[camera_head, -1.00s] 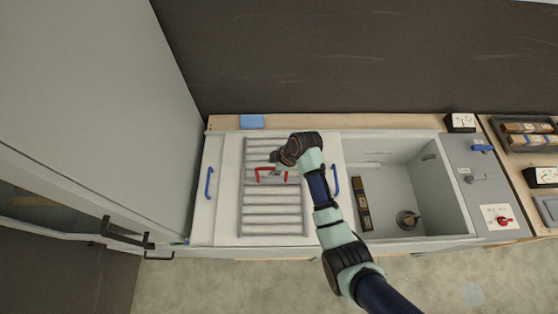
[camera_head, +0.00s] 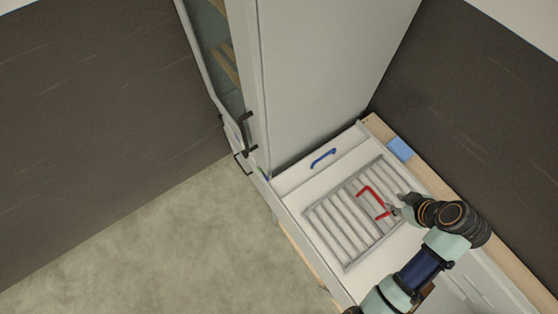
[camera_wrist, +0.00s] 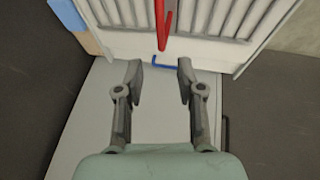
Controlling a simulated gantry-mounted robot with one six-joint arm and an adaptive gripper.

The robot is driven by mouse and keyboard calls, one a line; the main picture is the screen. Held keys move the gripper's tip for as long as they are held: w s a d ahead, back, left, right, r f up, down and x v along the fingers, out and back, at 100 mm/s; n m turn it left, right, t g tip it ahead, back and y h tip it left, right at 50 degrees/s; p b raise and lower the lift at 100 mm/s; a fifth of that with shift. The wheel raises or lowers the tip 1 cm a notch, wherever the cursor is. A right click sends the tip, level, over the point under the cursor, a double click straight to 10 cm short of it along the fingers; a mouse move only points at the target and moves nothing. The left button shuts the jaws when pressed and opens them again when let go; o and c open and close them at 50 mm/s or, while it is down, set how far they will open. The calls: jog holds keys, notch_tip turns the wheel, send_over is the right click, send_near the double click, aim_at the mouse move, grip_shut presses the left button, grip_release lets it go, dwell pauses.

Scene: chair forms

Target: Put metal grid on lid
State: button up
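The metal grid (camera_head: 345,222), a frame of grey bars with a red handle (camera_head: 366,192), lies over the white lid (camera_head: 297,182), which has a blue handle (camera_head: 322,158). Whether it rests flat on the lid is hard to tell. My gripper (camera_head: 396,209) is beside the right end of the red handle. In the wrist view my gripper (camera_wrist: 158,72) is open with nothing between its fingers. The red handle (camera_wrist: 162,25) and the grid bars (camera_wrist: 230,18) show beyond the fingertips. My arm hides part of the lid's right side.
A tall grey cabinet (camera_head: 325,70) stands along the lid's far left side. A blue block (camera_head: 399,149) lies on the wooden edge against the dark wall. Open floor (camera_head: 170,245) is at the left.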

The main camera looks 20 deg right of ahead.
jog(key=w+a+r+m+t+h, duration=0.1)
jog(key=w+a+r, duration=0.3)
jog(key=w+a, duration=0.4)
jog(key=w+a+r+t, duration=0.2)
jog(key=w+a+r, duration=0.3)
jog(key=a, duration=0.4)
jog(key=a+r+m+t, duration=0.1)
jog(key=a+r, duration=0.3)
jog(key=a, duration=0.3)
jog(key=a+r+m+t+y, duration=0.1)
jog(key=a+r+t, duration=0.1)
jog(key=a, duration=0.5)
jog(key=a+r+m+t, duration=0.1)
jog(key=a+r, duration=0.4)
jog(key=a, duration=0.2)
jog(key=shift+w+a+r+t+y, duration=0.3)
jog(key=shift+w+a+t+y, duration=0.1)
jog(key=shift+w, duration=0.05)
